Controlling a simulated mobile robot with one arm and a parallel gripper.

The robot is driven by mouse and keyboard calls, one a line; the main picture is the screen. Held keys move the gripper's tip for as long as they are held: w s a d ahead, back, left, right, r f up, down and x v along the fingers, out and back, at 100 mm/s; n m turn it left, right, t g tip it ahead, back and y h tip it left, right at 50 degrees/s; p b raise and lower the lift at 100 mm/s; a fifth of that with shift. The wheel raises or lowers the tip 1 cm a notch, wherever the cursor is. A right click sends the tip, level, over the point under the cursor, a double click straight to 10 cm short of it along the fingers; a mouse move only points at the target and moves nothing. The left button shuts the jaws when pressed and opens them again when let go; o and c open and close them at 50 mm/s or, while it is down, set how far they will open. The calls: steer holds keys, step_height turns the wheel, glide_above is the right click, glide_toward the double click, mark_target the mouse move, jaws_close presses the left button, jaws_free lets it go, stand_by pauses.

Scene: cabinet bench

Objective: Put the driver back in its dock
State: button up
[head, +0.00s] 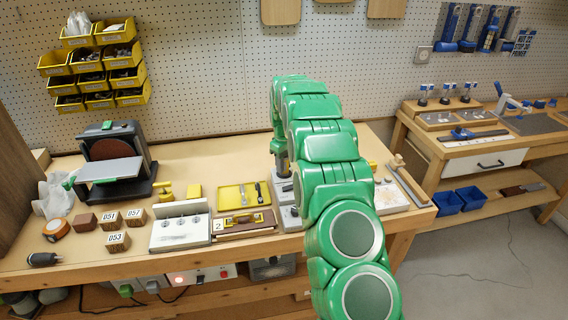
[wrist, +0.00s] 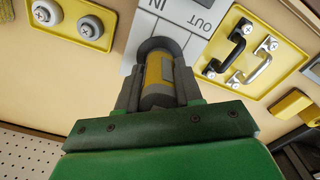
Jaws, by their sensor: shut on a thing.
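My gripper (wrist: 158,88) is shut on the driver (wrist: 159,72), a cylinder with a yellow band and grey parts, seen nearly end-on in the wrist view. Its far end meets a dark round ring at the white plate marked IN and OUT (wrist: 197,12), which looks like the dock. I cannot tell whether the driver is inside the ring or just above it. In the head view my gripper (head: 282,166) points down over the light grey dock plate (head: 287,192). My green arm hides part of the plate.
A yellow tray with two handles (head: 243,195) lies left of the plate. A dark tool (head: 44,259) lies near the front edge.

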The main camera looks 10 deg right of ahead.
steer(key=shift+f, duration=0.65)
stand_by(1.1)
steer(key=o, duration=1.4)
steer(key=shift+r, duration=0.2)
steer(key=shift+r, duration=3.35)
